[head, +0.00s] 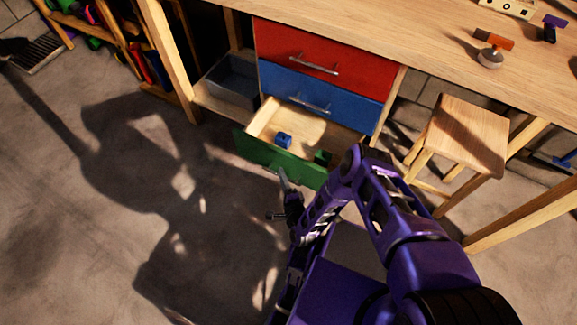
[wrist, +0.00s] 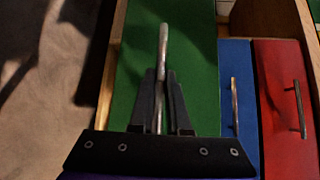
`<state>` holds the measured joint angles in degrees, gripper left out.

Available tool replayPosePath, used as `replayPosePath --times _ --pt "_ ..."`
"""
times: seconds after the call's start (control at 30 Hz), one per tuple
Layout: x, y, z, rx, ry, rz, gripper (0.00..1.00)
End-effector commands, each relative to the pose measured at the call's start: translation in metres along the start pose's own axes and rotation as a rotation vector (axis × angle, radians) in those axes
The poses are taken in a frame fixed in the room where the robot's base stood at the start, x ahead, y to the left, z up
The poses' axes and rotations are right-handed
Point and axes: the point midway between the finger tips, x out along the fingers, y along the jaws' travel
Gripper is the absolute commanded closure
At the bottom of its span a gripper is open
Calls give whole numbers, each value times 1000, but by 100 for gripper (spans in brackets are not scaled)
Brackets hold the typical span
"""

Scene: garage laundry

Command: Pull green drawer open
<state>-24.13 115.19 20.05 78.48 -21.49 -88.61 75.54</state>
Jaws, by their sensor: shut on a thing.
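The green drawer (head: 270,159) is the lowest of three stacked drawers and stands pulled out from the cabinet in the head view. Its wooden inside shows, with a small blue block (head: 284,140) and a small green block (head: 322,157) in it. In the wrist view its green front (wrist: 190,60) fills the middle, with a metal bar handle (wrist: 163,45). My gripper (wrist: 161,88) is shut on this handle, one finger on each side of it. In the head view my gripper (head: 284,182) is at the drawer's front, partly hidden by my arm.
The blue drawer (head: 315,96) and red drawer (head: 330,55) above are shut. A grey bin (head: 232,82) stands left of them on a low shelf. A wooden stool (head: 465,135) stands to the right, under the workbench (head: 400,30). The floor (head: 60,220) on the left is clear.

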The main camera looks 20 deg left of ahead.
Motion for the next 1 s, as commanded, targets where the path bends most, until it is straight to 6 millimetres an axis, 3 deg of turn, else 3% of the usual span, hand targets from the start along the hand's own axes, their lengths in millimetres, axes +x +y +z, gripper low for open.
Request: replayPosePath --times 0.2,0.6,0.63,0.8,1.0 --pt "-9 1 11 1 -2 -4 100" --pt "-11 2 13 1 -3 -4 100" --pt "-11 2 13 1 -3 -4 84" --pt "-11 2 13 0 -2 -3 55" --pt "-11 3 12 0 -1 -1 55"
